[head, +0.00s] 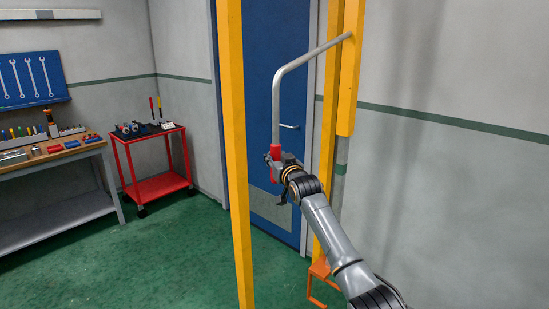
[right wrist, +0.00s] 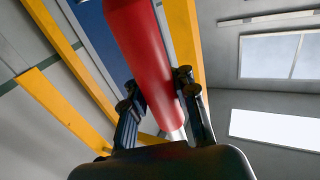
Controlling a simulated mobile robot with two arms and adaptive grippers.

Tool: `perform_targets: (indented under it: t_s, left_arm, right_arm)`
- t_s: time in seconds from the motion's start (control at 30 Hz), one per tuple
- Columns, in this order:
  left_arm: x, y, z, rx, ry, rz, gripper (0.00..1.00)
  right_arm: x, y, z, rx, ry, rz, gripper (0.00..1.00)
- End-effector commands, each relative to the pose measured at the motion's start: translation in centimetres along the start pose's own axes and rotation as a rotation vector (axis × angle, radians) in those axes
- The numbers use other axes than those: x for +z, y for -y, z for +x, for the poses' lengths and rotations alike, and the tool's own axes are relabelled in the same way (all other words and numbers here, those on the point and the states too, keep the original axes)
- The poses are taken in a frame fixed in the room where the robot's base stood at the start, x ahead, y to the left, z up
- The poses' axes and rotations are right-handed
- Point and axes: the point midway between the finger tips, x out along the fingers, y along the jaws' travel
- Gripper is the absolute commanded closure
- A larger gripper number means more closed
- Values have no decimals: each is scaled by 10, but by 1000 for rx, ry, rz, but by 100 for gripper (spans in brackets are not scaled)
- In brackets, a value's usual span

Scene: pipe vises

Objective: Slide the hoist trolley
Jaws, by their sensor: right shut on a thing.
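A grey bent bar (head: 277,100) comes down from a yellow hanging beam (head: 348,75) and ends in a red grip (head: 276,165). My right gripper (head: 277,160) is shut on the red grip. In the right wrist view the red grip (right wrist: 145,55) runs between the two dark fingers (right wrist: 160,105), with a pale metal end showing below it. The trolley's upper part is outside the head view. My left gripper is not in view.
A yellow post (head: 238,150) stands just left of the grip. A blue door (head: 270,80) is behind. A red cart (head: 158,185) and a workbench (head: 50,155) stand at the left. Green floor (head: 170,260) is open in front. An orange bracket (head: 318,270) sits low near my arm.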

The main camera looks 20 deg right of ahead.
Motion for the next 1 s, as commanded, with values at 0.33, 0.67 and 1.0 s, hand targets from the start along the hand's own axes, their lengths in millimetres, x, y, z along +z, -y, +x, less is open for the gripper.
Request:
perform_targets:
  t_s: [0.33, 0.67, 1.0]
  left_arm:
    - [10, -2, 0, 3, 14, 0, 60]
    - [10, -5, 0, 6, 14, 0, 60]
    - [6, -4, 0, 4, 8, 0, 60]
  right_arm:
    - [11, 8, 0, -12, 20, 4, 100]
    - [10, 7, 0, -9, 18, 3, 48]
    - [5, 3, 0, -4, 9, 0, 48]
